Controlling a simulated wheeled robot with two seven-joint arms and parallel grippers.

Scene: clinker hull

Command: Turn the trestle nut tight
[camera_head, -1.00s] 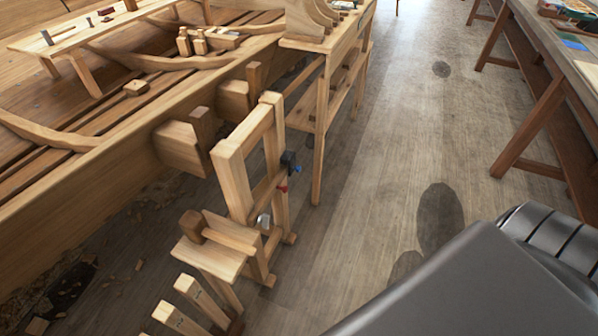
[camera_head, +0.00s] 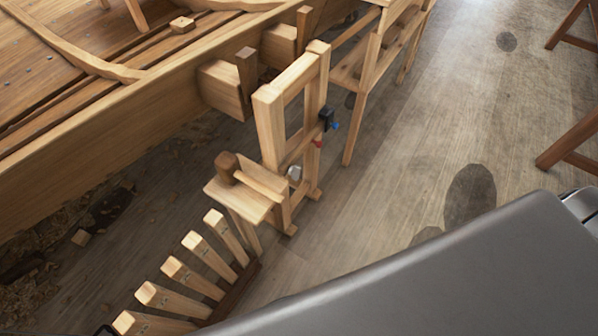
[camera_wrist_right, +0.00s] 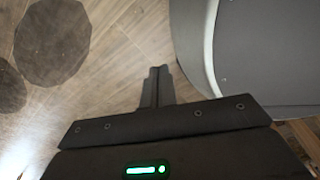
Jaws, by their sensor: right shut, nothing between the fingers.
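My left gripper is not in view.
The clinker hull (camera_head: 120,110) fills the left. A wooden stand (camera_head: 350,70) is behind the trestle. Several slanted wooden blocks (camera_head: 185,275) stand in a row in front. Table legs (camera_head: 575,140) are at right. The floor (camera_head: 410,150) between is clear. A grey part of mine covers the lower right.

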